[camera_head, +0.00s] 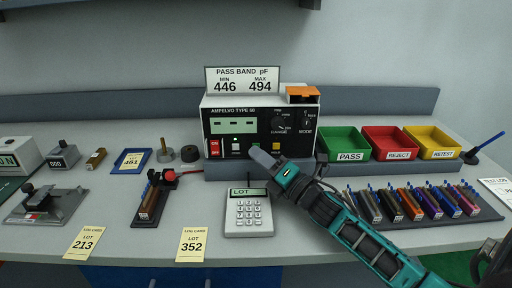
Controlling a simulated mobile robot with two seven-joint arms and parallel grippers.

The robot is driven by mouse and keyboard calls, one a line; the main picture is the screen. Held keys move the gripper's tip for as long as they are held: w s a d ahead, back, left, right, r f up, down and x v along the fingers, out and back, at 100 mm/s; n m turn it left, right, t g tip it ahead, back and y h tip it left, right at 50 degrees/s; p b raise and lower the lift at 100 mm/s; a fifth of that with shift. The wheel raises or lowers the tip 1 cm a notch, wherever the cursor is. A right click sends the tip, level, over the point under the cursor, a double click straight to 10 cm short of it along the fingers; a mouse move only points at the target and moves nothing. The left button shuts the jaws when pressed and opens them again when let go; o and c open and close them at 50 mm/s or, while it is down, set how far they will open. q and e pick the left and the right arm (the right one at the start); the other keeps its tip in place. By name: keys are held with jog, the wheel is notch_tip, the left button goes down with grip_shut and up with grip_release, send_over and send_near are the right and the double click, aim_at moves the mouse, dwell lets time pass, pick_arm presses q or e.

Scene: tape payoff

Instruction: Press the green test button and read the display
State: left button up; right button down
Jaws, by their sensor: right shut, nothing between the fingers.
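The tester (262,109), marked AMPELVO TYPE 60, stands at the back middle of the bench. Its display (233,126) is green and shows only dashes, no number that I can make out. A row of buttons runs along the lower front: a red one (214,148) at the left, a pale one and a yellow one (276,148). The green button (254,149) is mostly hidden behind my right gripper's tip. My right gripper (262,158) is shut and empty, its tip right at the tester's lower front; I cannot tell whether it touches. My left gripper is out of view.
A sign (242,80) on the tester reads pass band 446 to 494 pF. Green (345,155), red (390,156) and yellow (433,154) bins stand to its right. A keypad (247,224), lot cards (192,245) and a rack of coloured strips (450,219) occupy the front.

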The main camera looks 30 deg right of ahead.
jog(key=shift+w+d, duration=0.2)
jog(key=shift+w, duration=0.15)
dwell(0.7)
jog(key=shift+s+a, duration=0.4)
jog(key=shift+s, duration=0.3)
jog(key=shift+s+a+p, duration=0.25)
jog(key=shift+s+a, duration=0.2)
jog(key=shift+s, duration=0.25)
jog(key=shift+s+a+p, duration=0.25)
jog(key=shift+s+a, duration=0.15)
jog(key=shift+s, duration=0.35)
jog(key=shift+s+a+p, duration=0.25)
jog(key=shift+s+a, duration=0.2)
jog(key=shift+s, duration=0.25)
